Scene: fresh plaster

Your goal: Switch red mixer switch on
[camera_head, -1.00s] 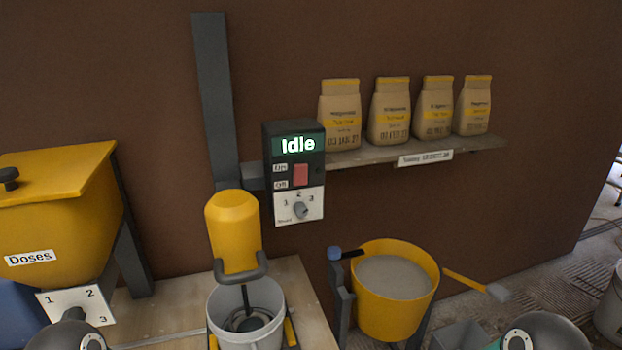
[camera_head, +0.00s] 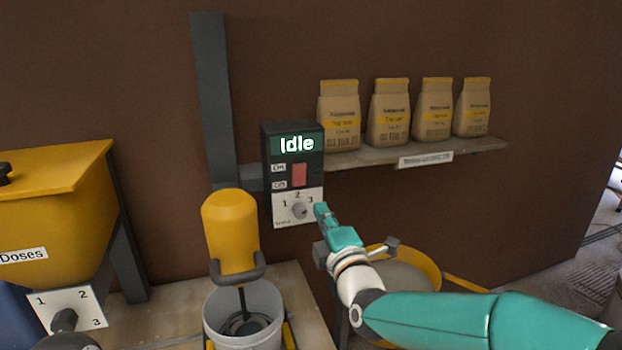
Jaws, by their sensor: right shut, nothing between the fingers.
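The red mixer switch (camera_head: 299,175) is a red rocker on the dark control box (camera_head: 268,190), beside two small labels. The box's display (camera_head: 296,143) reads "Idle". Below the switch is a white dial plate with a grey knob (camera_head: 299,210) and the numbers 1, 2 and 3. My right gripper (camera_head: 320,210) is shut and empty, just right of the knob and below the switch. I cannot tell whether it touches the box. The yellow mixer (camera_head: 230,230) hangs with its shaft in a white bucket (camera_head: 216,325). My left gripper is not in view.
A shelf (camera_head: 350,160) with several paper bags (camera_head: 388,115) is right of the box. My right arm partly covers a yellow tub (camera_head: 433,262). A yellow "Doses" hopper (camera_head: 60,215) with a numbered dial plate (camera_head: 50,305) stands at the left. Bare wall lies above the box.

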